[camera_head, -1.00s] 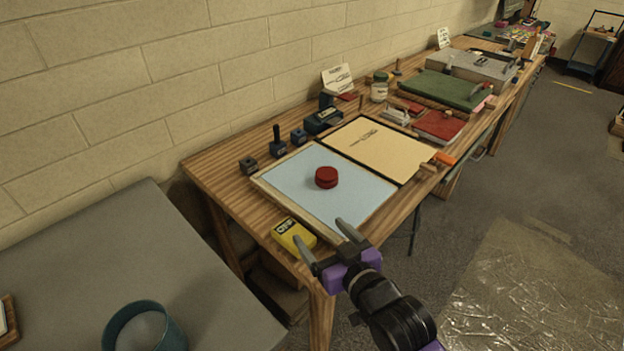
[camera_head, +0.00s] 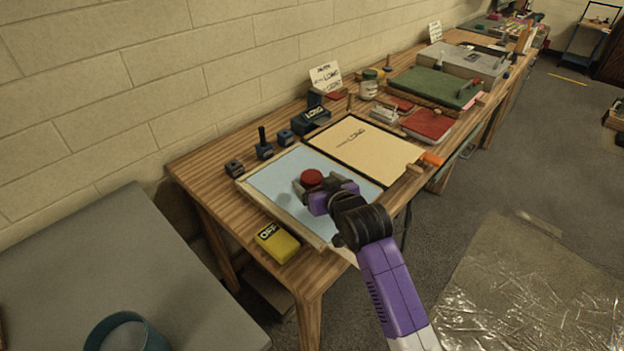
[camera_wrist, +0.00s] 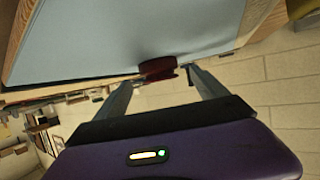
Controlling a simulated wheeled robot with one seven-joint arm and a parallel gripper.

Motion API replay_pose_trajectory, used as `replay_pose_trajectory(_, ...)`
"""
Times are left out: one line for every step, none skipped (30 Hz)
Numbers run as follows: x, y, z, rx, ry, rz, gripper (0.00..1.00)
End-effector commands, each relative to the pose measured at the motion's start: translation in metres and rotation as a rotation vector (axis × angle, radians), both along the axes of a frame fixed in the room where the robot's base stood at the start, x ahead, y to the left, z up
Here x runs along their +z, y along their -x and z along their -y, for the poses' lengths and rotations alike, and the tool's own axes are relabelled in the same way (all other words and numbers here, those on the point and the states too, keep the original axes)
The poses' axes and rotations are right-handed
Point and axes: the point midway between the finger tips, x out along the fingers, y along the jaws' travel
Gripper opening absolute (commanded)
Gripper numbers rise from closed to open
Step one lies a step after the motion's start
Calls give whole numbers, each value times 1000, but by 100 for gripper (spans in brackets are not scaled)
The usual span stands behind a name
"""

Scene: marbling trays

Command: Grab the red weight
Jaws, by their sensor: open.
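The red weight (camera_head: 311,178) is a small, dark red round piece sitting on the light blue sheet of the tray (camera_head: 270,184) on the wooden table. In the wrist view the red weight (camera_wrist: 158,68) shows ahead, between the tips of my two fingers. My gripper (camera_head: 312,186) is open and close to the weight, with a finger on either side of it. I cannot tell whether a finger touches it. The wrist view also shows my open gripper (camera_wrist: 157,80). The near side of the weight is partly hidden by my gripper in the head view.
A yellow block (camera_head: 277,243) lies at the table's near corner. Several dark blue blocks, one with an upright handle (camera_head: 264,150), stand along the back edge. A cream panel (camera_head: 362,148) lies right of the blue sheet. A teal bucket (camera_head: 126,333) is at lower left.

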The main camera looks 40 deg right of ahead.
Motion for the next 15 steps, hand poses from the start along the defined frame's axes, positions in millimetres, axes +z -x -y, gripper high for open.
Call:
replay_pose_trajectory(-2, -6, 3, -1, 0, -1, 83)
replay_pose_trajectory(-4, -9, 5, -1, 0, -1, 83)
replay_pose_trajectory(-5, -13, 6, -1, 0, 0, 83)
replay_pose_trajectory(-6, -15, 7, -1, 0, 0, 83)
replay_pose_trajectory(-7, -17, 8, -1, 0, 0, 83)
replay_pose_trajectory(-8, -18, 9, -1, 0, 0, 83)
replay_pose_trajectory(-9, -19, 9, -1, 0, 0, 83)
replay_pose_trajectory(-9, -19, 9, -1, 0, 0, 83)
replay_pose_trajectory(-9, -19, 9, -1, 0, 0, 83)
replay_pose_trajectory(-9, -19, 9, -1, 0, 0, 83)
replay_pose_trajectory(-9, -19, 9, -1, 0, 0, 83)
replay_pose_trajectory(-9, -19, 9, -1, 0, 0, 83)
replay_pose_trajectory(-9, -19, 9, -1, 0, 0, 83)
replay_pose_trajectory(-9, -19, 9, -1, 0, 0, 81)
replay_pose_trajectory(-9, -19, 9, -1, 0, 0, 73)
